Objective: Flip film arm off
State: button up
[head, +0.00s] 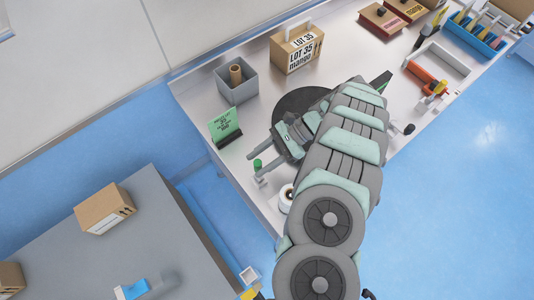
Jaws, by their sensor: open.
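My gripper (255,166) is open, its two fingers pointing left above the front left part of the steel bench (190,84). A small green-topped knob or post (257,164) shows between the fingertips; I cannot tell whether a finger touches it. A white roll with a dark core (287,193) is partly hidden beside my arm. A dark round plate (293,101) lies partly under my arm. A dark flat part with a green edge (380,82) sticks out beyond the arm. I cannot tell which part is the film arm; my arm covers much of this area.
A carton marked LOT 35 mango (297,50) stands behind. A white tray (437,62) and a blue tool tray (474,35) are at the right.

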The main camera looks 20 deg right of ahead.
jog(key=b+v, duration=0.5)
jog(key=v, duration=0.5)
jog(key=shift+d, duration=0.2)
dwell(0.5)
